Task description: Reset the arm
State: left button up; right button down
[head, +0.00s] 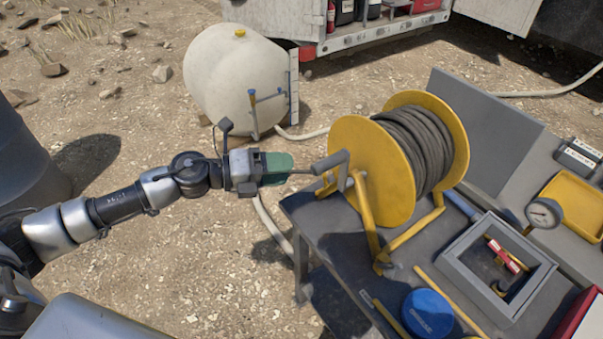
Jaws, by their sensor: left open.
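My left arm reaches in from the left across the middle of the view. Its left gripper (290,170) has a grey and green body and points right, toward the crank handle (331,162) of a yellow hose reel (372,170). The jaws are open, and nothing shows held in them. The fingertips are very close to the handle; I cannot tell whether they touch it. The reel carries dark coiled hose (425,150) and stands on a grey workbench (345,235). My right gripper is not in view.
The bench holds a blue round lid (428,313), a grey open box (455,262), a gauge (543,213) and a yellow tray (575,203). A white tank (235,75) stands behind the gripper. A dark drum (25,150) is at left. Gravel ground below the arm is mostly clear.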

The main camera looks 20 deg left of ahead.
pick_arm(q)
jog(key=shift+s+a+r, duration=0.15)
jog(key=shift+s+a, duration=0.1)
jog(key=shift+a, duration=0.1)
